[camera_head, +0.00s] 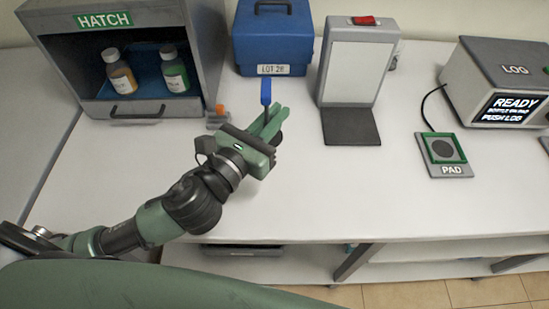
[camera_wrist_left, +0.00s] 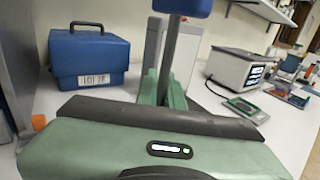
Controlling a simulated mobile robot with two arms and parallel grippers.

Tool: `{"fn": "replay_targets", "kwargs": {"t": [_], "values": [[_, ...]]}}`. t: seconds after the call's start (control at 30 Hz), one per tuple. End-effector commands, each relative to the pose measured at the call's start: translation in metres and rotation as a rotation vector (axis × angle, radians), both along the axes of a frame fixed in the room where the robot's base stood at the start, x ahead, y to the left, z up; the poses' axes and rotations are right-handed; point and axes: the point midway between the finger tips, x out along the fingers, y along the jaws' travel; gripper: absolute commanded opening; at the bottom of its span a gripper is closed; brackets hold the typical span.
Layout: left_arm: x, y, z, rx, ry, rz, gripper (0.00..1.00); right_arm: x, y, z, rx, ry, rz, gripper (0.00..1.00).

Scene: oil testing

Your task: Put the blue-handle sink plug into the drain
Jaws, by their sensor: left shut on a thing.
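The sink plug's blue handle (camera_head: 266,92) stands up from between the green fingers of my left gripper (camera_head: 268,123), over the middle left of the counter. The left wrist view shows the blue top (camera_wrist_left: 182,6) on a grey stem, with my left gripper's fingers (camera_wrist_left: 167,92) shut around the stem. A dark rounded part shows just beside the fingers in the head view; I cannot tell if it is the plug's lower end. No sink or drain is in view. My right gripper is not in view.
A grey hatch (camera_head: 61,70) with two bottles stands at the left. A blue case (camera_head: 272,40) and a grey upright panel with a red switch (camera_head: 364,21) stand behind. A pad (camera_head: 446,170) and a LOG device (camera_head: 500,85) are at the right. The white counter (camera_head: 340,195) is clear in front.

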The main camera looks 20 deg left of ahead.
Motion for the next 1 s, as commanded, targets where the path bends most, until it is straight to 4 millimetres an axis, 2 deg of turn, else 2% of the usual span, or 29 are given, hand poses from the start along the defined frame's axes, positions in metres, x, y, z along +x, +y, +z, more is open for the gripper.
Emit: {"fn": "replay_targets", "kwargs": {"t": [0.03, 0.2, 0.47, 0.63, 0.77, 1.0], "values": [[0.000, 0.000, -0.020, -0.003, 0.007, 0.003, 0.00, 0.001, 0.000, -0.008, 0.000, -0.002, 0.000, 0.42], [0.000, 0.000, -0.058, -0.002, 0.004, 0.002, 0.00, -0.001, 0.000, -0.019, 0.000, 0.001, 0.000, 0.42], [0.000, 0.000, -0.080, -0.003, -0.001, 0.000, 0.00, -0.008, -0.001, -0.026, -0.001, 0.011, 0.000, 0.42], [0.000, 0.000, -0.109, -0.003, 0.001, 0.002, 0.00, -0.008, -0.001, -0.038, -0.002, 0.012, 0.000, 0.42], [0.000, 0.000, -0.117, -0.003, -0.001, 0.000, 0.00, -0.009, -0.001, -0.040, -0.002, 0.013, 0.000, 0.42], [0.000, 0.000, -0.116, -0.001, -0.002, -0.001, 0.00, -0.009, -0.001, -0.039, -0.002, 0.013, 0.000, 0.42]]}}
